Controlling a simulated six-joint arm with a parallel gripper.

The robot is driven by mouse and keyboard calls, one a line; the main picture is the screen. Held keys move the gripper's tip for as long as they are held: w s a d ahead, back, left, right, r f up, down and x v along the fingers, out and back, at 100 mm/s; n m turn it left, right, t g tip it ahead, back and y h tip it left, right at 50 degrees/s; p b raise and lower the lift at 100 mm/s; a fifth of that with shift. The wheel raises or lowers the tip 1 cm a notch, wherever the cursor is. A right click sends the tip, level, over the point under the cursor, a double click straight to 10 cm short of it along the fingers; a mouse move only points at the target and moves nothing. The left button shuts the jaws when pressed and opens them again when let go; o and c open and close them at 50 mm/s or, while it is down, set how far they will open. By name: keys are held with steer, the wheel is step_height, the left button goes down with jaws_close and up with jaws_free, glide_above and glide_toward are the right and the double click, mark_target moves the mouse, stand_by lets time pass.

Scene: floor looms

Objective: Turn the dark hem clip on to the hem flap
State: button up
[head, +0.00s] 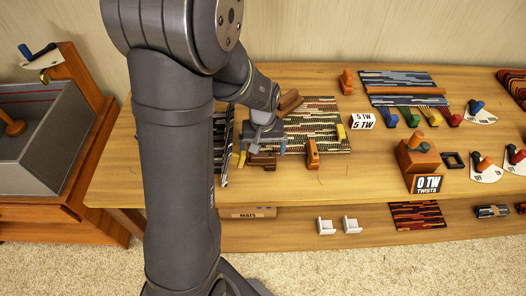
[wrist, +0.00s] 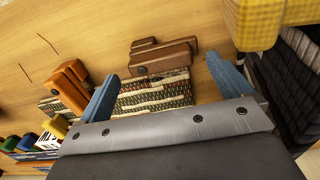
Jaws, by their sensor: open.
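The dark brown hem clip (wrist: 165,58) lies at the mat's near edge, and it also shows in the head view (head: 262,160). The striped woven mat (wrist: 155,97) is under my gripper and stretches right of it in the head view (head: 318,112). I cannot make out a separate hem flap; the mat's edge meets the clip. My gripper (wrist: 164,88) is open, its blue fingers on either side of the mat strip beside the clip, with nothing between them touching. In the head view my gripper (head: 262,143) hangs just behind the clip and partly hides the mat.
An orange clip (head: 312,153) stands at the mat's near edge, right of the dark one. A yellow piece (wrist: 254,22) is close to the right finger. A dark mat (head: 222,135) lies left. A "0 TWISTS" block (head: 418,160) stands right. The front bench strip is clear.

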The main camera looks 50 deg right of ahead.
steer(key=shift+f, duration=0.95)
steer(key=c, duration=1.4)
steer(key=shift+o, duration=0.2)
